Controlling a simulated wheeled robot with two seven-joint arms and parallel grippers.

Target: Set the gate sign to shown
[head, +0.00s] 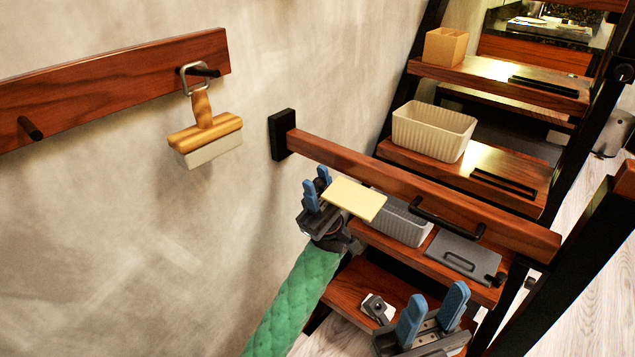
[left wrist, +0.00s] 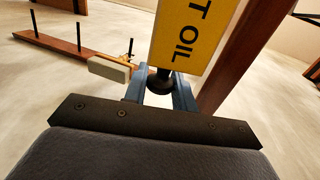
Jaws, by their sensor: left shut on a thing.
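The yellow sign (head: 355,198) is beside the wooden gate bar (head: 410,185), which runs across the stair. In the head view its visible face is pale and blank. In the left wrist view the sign (left wrist: 193,35) shows black letters "T OIL"; the rest is cut off. My left gripper (head: 317,186) is at the sign's left end, and in the left wrist view its blue fingers (left wrist: 160,88) are shut on a dark round knob at the sign's edge. My right gripper (head: 432,313) is open and empty over the lower treads.
A wooden-handled brush (head: 205,130) hangs from a peg on the wall rail (head: 110,88). A cream basket (head: 433,130) and tan box (head: 444,47) stand higher up.

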